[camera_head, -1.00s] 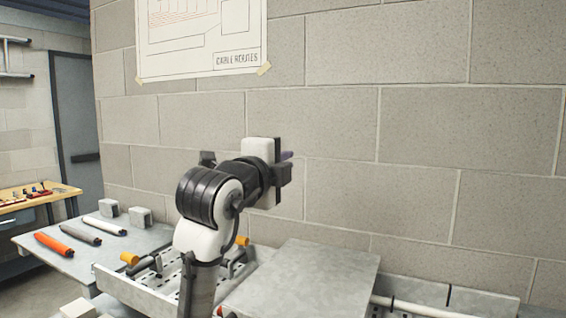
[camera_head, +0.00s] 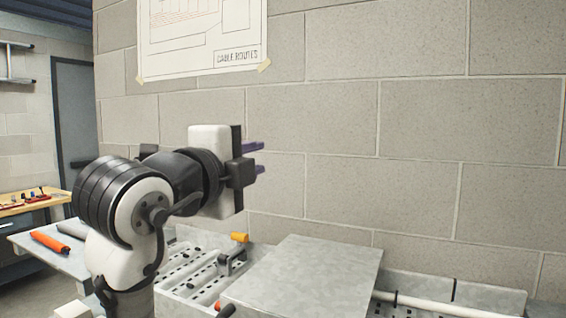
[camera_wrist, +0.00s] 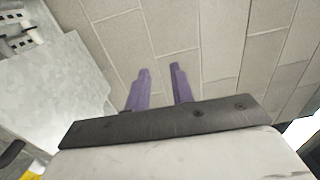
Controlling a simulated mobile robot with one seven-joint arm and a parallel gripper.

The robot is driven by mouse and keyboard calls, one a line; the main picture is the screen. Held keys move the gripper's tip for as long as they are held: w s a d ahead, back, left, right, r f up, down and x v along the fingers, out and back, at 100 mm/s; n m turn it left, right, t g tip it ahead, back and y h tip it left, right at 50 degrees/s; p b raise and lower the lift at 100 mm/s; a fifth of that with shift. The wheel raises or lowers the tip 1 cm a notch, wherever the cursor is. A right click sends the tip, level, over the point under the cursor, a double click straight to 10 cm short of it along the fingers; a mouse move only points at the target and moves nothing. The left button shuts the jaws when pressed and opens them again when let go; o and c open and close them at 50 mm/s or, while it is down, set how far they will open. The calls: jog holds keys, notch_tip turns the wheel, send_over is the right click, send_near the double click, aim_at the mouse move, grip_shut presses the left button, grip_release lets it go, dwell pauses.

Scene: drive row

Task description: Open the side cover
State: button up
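A flat grey metal cover (camera_head: 315,270) lies shut over the middle of the metal housing in the head view; I cannot tell for sure that it is the side cover. A grey metal panel, likely the same one, shows at the left of the wrist view (camera_wrist: 50,85). My gripper (camera_head: 261,157) is up in front of the block wall, above and left of the cover, touching nothing. Its two purple fingers (camera_wrist: 159,70) are apart with nothing between them. No handle or hinge of the cover is clear to me.
An open perforated bay (camera_head: 195,270) with an orange-tipped lever (camera_head: 240,238) is left of the cover. A white pipe (camera_head: 430,307) runs to the right. An orange-red cylinder (camera_head: 50,241) lies on the left table. The block wall (camera_head: 400,120) stands close behind.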

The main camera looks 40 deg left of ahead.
jog(key=v, duration=0.2)
jog(key=shift+s+d, duration=0.15)
jog(key=shift+s, duration=0.2)
